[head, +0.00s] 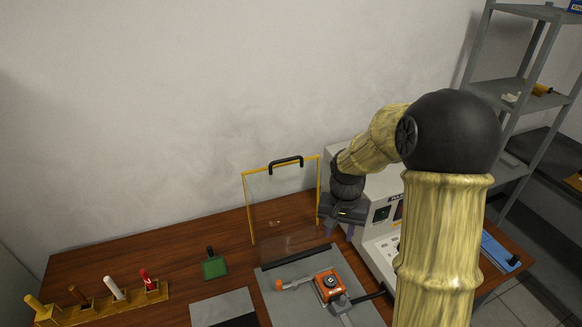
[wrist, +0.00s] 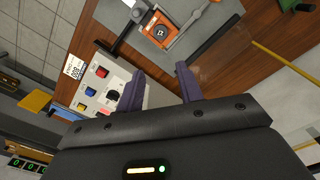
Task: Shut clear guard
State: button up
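The clear guard (head: 283,207) is a see-through panel with a yellow frame and a black handle (head: 286,162) on its top edge. It stands upright at the back of the grey base plate (head: 313,290). In the wrist view a yellow bar (wrist: 285,64), likely part of its frame, runs at the right. My gripper (head: 338,228) is just right of the guard, in front of the machine box. In the wrist view my gripper's two purple fingers (wrist: 160,88) are apart with nothing between them. I cannot tell whether the gripper touches the guard's frame.
An orange fixture (head: 329,285) sits on the plate, also seen in the wrist view (wrist: 162,32). A light control box (head: 385,244) with buttons (wrist: 101,72) stands at the right. A green-based tool (head: 214,267) and a yellow rack (head: 100,306) of handles stand left. A grey shelf (head: 505,83) is behind right.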

jog(key=s, duration=0.1)
jog(key=s+r, duration=0.1)
jog(key=s, duration=0.1)
jog(key=shift+a+n+t, duration=0.1)
jog(key=shift+n+t, duration=0.2)
jog(key=shift+n, duration=0.1)
jog(key=c, duration=0.7)
jog(key=s+r+n+t, duration=0.2)
jog(key=s, duration=0.9)
jog(key=shift+s+n, duration=0.2)
jog(key=shift+n, duration=0.2)
jog(key=shift+w, duration=0.1)
